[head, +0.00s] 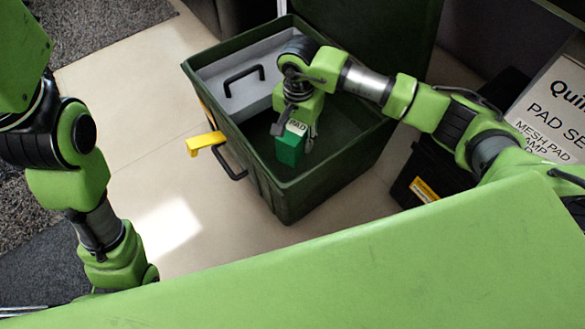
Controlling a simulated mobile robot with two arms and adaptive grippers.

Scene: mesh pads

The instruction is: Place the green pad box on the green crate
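The green pad box (290,150) is a small green box with a white "PAD" label on top. My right gripper (296,133) is at the box, with fingers beside its upper part, and it appears shut on it. The box is over the inside of the open dark green crate (256,176); I cannot tell whether it touches the crate floor. My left arm comes down at the left edge. Its gripper is hidden behind my green body at the bottom left.
The crate holds a grey tray (212,77) with a black handle, and its lid (385,35) stands open behind. A yellow latch (205,142) sticks out at the left. A black case (425,180) and a printed sign (553,110) are at the right. The pale floor at left is clear.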

